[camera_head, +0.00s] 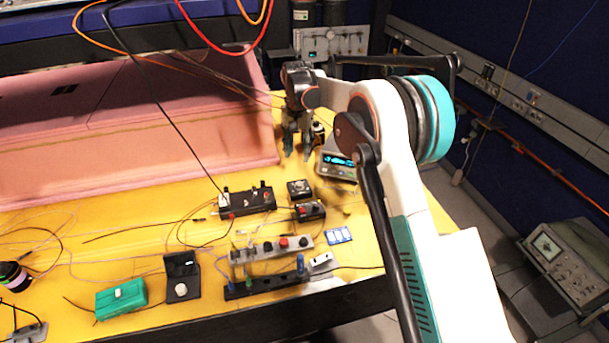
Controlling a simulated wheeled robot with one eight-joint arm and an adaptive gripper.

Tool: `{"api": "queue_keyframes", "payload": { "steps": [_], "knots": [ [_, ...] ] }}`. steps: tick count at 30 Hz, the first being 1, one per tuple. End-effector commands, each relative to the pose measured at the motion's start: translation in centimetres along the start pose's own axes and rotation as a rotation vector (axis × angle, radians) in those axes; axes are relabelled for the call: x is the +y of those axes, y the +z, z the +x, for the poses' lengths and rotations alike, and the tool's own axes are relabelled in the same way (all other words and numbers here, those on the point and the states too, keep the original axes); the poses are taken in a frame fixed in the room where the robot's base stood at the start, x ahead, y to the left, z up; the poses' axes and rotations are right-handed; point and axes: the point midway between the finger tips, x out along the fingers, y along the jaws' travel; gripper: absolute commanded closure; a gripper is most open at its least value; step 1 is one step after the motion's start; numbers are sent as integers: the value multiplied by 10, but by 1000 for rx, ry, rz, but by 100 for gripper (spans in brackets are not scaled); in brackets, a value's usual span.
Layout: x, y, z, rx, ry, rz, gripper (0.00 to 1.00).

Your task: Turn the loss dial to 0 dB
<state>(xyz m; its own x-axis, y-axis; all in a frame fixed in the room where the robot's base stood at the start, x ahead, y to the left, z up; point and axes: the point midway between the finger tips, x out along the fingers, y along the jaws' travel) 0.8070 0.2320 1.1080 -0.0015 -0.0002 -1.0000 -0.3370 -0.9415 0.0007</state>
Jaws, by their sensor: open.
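My gripper (297,150) points down over the back right of the yellow table, with its fingers apart and nothing seen between them. A small black box with a round silver knob (300,188) sits on the table in front of and below the gripper, apart from it. It may be the loss dial, but its markings are too small to read. A grey instrument with a lit blue display (337,161) stands just right of the gripper, partly hidden by my arm. I cannot tell whether the loss dial is on it.
A pink foam wall (130,125) stands behind and left. Black modules (246,201) and a post-mounted rail (270,250) hold the table's middle. A green box (122,297) and a black holder (182,278) lie at the front. Loose fibres and cables cross the table and hang overhead.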

Motion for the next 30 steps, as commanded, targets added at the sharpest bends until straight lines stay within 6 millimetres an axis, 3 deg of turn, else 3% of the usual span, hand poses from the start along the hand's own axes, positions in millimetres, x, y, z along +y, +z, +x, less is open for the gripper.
{"api": "queue_keyframes", "payload": {
  "steps": [18,24,30],
  "knots": [
    [1,0,107,1,0,-1,57],
    [1,0,128,1,-1,-1,57],
    [1,0,134,1,-1,-1,57]
  ]
}}
